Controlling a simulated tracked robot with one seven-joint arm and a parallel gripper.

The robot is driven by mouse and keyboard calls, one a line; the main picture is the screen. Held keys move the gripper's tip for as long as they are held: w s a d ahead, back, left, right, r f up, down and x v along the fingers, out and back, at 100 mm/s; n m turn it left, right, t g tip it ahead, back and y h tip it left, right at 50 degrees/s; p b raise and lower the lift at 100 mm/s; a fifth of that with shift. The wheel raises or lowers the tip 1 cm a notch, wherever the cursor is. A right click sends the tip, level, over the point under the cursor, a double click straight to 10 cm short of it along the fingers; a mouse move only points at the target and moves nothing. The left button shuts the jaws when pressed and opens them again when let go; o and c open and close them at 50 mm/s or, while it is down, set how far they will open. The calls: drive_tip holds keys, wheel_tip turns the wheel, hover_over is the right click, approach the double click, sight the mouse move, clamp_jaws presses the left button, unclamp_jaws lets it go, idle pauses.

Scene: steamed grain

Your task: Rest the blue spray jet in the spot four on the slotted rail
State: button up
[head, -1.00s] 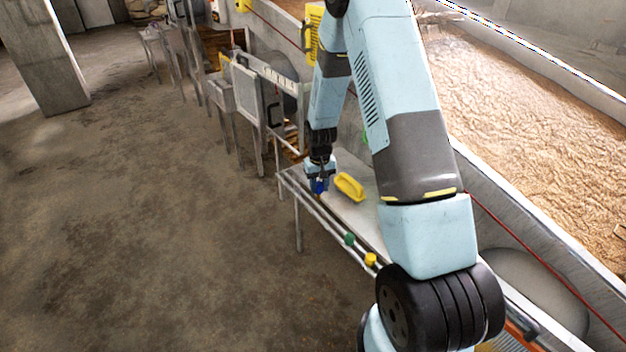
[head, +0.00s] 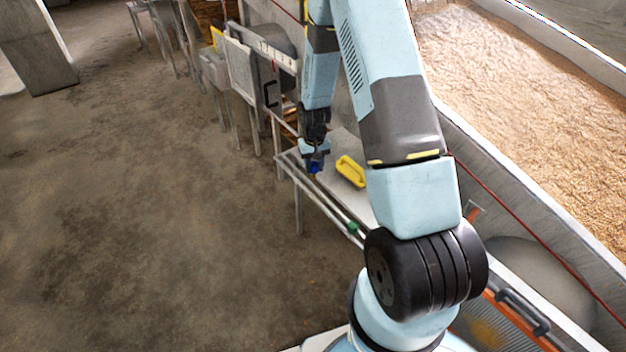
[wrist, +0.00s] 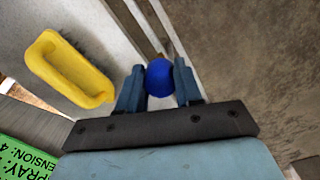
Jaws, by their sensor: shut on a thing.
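The blue spray jet (wrist: 159,78) sits between the two fingers of my gripper (wrist: 158,86) in the wrist view. My gripper is shut on it. In the head view my gripper (head: 314,165) and the blue jet (head: 315,168) are at the far end of the slotted rail (head: 322,198), which runs along the table's front edge. In the wrist view the rail (wrist: 150,25) passes by the jet. I cannot tell whether the jet touches the rail. A green jet (head: 352,228) stands on the rail nearer to me. The slot numbers cannot be read.
A yellow brush (head: 351,171) lies on the table beside the rail, close to my gripper; it also shows in the wrist view (wrist: 70,68). A green sign (wrist: 22,158) is at the wrist view's lower left. The floor (head: 150,220) left of the table is clear.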

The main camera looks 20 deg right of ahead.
drive_tip(key=shift+m, duration=0.4)
drive_tip(key=s+f, duration=0.2)
drive_tip(key=f, duration=0.2)
drive_tip(key=shift+s+f, duration=0.1)
drive_tip(key=shift+s, duration=0.3)
drive_tip(key=shift+f, duration=0.2)
drive_tip(key=shift+f, duration=1.9)
drive_tip(key=o, duration=1.1)
